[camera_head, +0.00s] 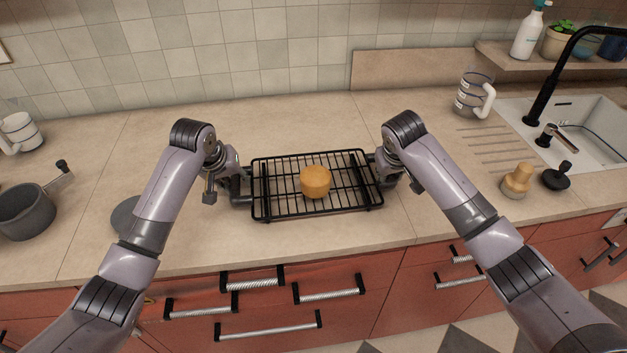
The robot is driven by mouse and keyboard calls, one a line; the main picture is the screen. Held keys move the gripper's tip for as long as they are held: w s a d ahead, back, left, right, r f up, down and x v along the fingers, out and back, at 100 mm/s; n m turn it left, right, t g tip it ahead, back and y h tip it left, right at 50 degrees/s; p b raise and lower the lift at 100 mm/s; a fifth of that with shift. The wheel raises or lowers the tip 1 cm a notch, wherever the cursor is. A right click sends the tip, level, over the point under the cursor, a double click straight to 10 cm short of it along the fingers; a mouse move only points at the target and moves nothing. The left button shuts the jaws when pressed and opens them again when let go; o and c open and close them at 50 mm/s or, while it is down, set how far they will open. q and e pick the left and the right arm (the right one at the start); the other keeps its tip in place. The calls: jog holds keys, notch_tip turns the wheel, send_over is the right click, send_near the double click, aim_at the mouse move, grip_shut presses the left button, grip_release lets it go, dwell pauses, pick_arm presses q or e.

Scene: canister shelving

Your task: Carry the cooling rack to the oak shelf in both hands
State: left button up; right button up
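The black wire cooling rack (285,208) is in the middle of the head view, over the counter, and looks roughly level. A round golden-brown bun (315,181) sits on it near the centre. My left gripper (243,186) is at the rack's left end and my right gripper (379,171) is at its right end. Both fingertips are small and dark against the rack, so their grip on it is unclear. Whether the rack touches the counter is also unclear. A wooden shelf (497,54), likely the oak shelf, is at the upper right.
The shelf bears a spray bottle (527,36) and a potted plant (558,40). Below are a sink (597,125), black tap (541,103), and glass mug (471,95). A grey pot (24,212) stands left. The counter (300,118) behind the rack is clear.

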pick_arm(q)
jog(key=shift+c, duration=0.3)
pick_arm(e)
jog(key=shift+c, duration=0.3)
pick_arm(q)
jog(key=c, duration=0.5)
pick_arm(e)
jog(key=c, duration=0.5)
pick_arm(q)
grip_shut()
pick_arm(e)
grip_shut()
pick_arm(q)
jog(key=shift+r, duration=0.1)
pick_arm(e)
jog(key=shift+r, duration=0.1)
